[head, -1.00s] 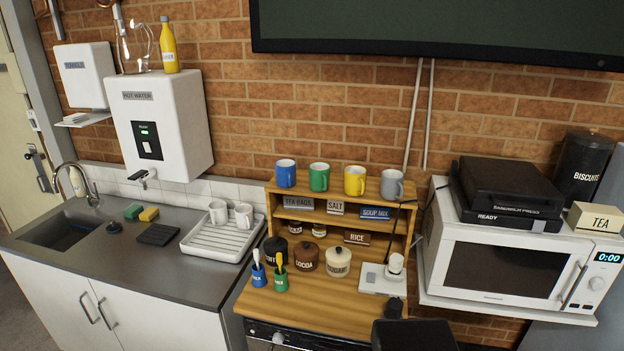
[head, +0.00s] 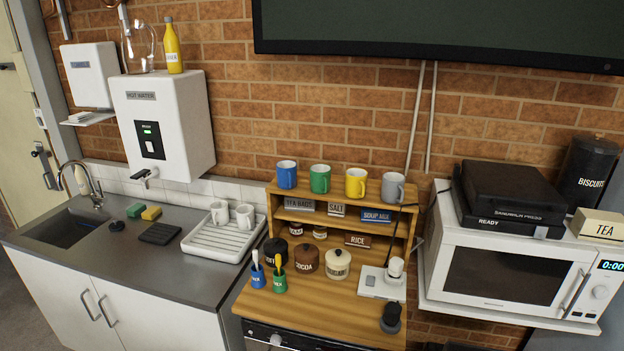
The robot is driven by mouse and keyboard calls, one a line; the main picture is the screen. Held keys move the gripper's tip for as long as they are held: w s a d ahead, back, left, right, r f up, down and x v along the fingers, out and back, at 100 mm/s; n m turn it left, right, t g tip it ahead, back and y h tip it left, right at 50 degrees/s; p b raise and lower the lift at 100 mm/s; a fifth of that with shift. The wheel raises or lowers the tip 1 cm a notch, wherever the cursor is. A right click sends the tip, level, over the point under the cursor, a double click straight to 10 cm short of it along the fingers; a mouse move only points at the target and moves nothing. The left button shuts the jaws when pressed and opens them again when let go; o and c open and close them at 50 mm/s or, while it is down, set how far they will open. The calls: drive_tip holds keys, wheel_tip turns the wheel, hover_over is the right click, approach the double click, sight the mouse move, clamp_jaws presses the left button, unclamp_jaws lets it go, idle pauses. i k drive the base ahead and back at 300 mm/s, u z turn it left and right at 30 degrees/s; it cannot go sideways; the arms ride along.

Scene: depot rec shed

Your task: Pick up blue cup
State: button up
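The blue cup (head: 287,175) stands upright at the left end of the top of a wooden shelf unit (head: 340,208). A green cup (head: 320,179) stands to its right, then a yellow cup (head: 356,183) and a grey cup (head: 392,188). A smaller blue pot (head: 258,276) with a brush in it stands lower, on the wooden worktop. My gripper is not in view, and nothing touches the blue cup.
A green pot (head: 279,282), jars (head: 307,260) and a black knob-shaped object (head: 391,318) stand on the wooden worktop (head: 315,312). A white drying rack (head: 212,245) with white mugs is at left, a microwave (head: 515,270) at right. A dark screen (head: 450,30) hangs above.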

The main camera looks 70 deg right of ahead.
sight(287, 170)
drive_tip(key=z, duration=0.45)
drive_tip(key=i, duration=1)
